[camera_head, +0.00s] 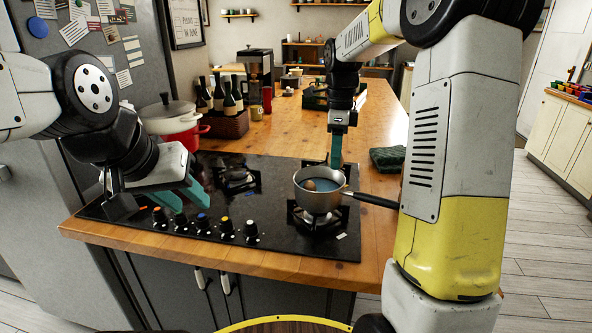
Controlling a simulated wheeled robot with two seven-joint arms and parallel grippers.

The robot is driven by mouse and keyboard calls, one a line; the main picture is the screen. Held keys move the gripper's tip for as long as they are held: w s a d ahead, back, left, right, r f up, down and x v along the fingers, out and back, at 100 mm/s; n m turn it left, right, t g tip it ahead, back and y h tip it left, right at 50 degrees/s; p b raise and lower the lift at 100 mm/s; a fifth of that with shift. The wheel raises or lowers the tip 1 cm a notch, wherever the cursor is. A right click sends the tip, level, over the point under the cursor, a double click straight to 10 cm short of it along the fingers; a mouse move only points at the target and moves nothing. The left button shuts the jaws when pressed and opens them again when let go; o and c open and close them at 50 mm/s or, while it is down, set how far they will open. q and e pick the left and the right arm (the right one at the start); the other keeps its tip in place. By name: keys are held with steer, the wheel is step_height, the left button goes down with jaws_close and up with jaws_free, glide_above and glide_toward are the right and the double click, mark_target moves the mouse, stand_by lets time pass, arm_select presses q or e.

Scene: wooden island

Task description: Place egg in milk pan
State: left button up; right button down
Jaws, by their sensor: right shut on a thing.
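The silver milk pan (319,203) stands over the right burner of the black hob, its dark handle pointing right. A brown egg (310,185) lies inside it, left of its middle. My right gripper (336,165) comes down from behind, its teal fingers close together at the pan's far rim. It is shut on the rim, apart from the egg; the exact contact is hard to see. My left gripper (183,198) is open and empty above the left front of the hob, near the knobs.
The black hob (265,205) is set in a wooden island with knobs along its front. A red and white pot (172,122) and a crate of bottles (228,122) stand behind left. A green cloth (387,158) lies right of the hob.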

steer(key=f, duration=0.2)
steer(key=a+f, duration=0.1)
steer(key=f, duration=0.2)
steer(key=shift+s+a+f, duration=0.1)
steer(key=shift+a+f, duration=0.05)
steer(key=shift+f, duration=2.25)
steer(key=shift+f, duration=0.15)
steer(key=c, duration=1.2)
jaws_free()
